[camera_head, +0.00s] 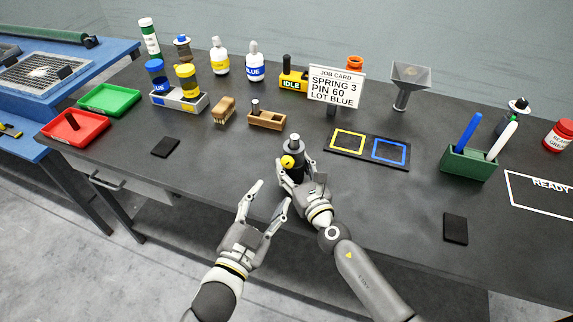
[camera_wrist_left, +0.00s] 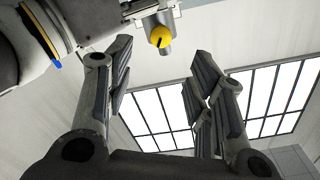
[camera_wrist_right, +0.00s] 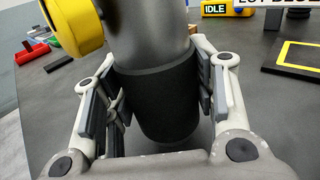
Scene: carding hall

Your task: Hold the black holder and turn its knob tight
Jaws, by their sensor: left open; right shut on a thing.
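The black holder (camera_head: 294,171) stands upright near the table's front edge, with a grey cylindrical top. Its yellow knob (camera_head: 287,161) sticks out on the left side. My right gripper (camera_head: 299,184) is shut on the holder; in the right wrist view its fingers flank the black body (camera_wrist_right: 156,100), with the knob (camera_wrist_right: 75,25) above the left finger. My left gripper (camera_head: 272,192) is open and empty, in front of and below the knob, apart from it. The left wrist view shows the knob (camera_wrist_left: 160,37) with a dark slot, beyond the open fingers (camera_wrist_left: 160,75).
A black mat with yellow and blue frames (camera_head: 368,147) lies right of the holder. A wooden block (camera_head: 267,121) and a brush (camera_head: 224,110) are behind. A green pen box (camera_head: 468,163) stands at the right. Dark pads (camera_head: 165,147) (camera_head: 455,229) lie on the table (camera_head: 385,210).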

